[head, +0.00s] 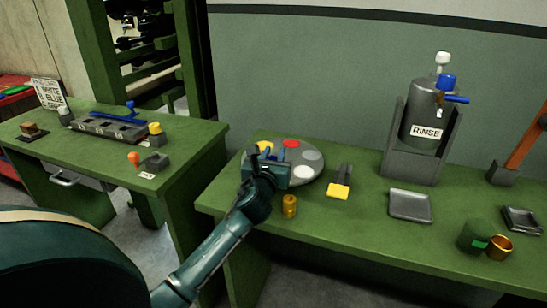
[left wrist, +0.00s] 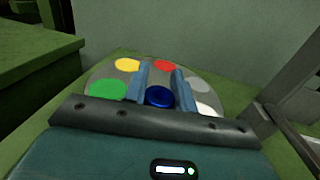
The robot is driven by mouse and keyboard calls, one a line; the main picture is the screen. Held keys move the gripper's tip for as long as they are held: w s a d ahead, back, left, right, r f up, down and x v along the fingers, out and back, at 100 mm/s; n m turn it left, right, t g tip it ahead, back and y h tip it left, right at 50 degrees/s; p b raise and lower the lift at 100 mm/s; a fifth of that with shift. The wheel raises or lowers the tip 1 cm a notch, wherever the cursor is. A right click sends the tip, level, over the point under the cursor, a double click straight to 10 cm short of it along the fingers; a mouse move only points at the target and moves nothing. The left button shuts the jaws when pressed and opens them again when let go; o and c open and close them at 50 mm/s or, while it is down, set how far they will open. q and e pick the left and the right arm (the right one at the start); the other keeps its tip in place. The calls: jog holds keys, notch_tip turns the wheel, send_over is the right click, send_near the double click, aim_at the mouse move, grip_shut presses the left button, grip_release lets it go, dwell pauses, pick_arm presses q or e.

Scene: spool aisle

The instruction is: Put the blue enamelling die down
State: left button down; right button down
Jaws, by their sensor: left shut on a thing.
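The blue enamelling die (left wrist: 160,97) shows in the left wrist view as a round, glossy dark blue piece between the two fingers. My left gripper (left wrist: 162,80) is shut on it. In the head view my left gripper (head: 266,171) is over the left part of a round grey disc (head: 312,159) and hides the die. The disc bears coloured round spots: yellow, red, grey and white show, and a green one (left wrist: 108,89) shows in the left wrist view. I cannot tell whether the die touches the disc. My right gripper is not in view.
A brass cylinder (head: 289,206) stands near the bench's front edge. A yellow-ended block (head: 338,191), a grey tray (head: 410,205) and a rinse tank (head: 428,120) are to the right. A green cup (head: 474,236) and a brass ring (head: 499,247) stand farther right. Bare bench lies between them.

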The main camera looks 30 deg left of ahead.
pick_arm(q)
jog(key=c, duration=1.1)
grip_release()
jog(key=shift+f, duration=0.1)
jog(key=shift+c, duration=0.2)
jog(key=shift+s+r, duration=0.15)
jog(key=shift+r, duration=0.05)
jog(key=v, duration=1.1)
jog(key=shift+s+d, duration=0.25)
jog(key=shift+s, duration=0.1)
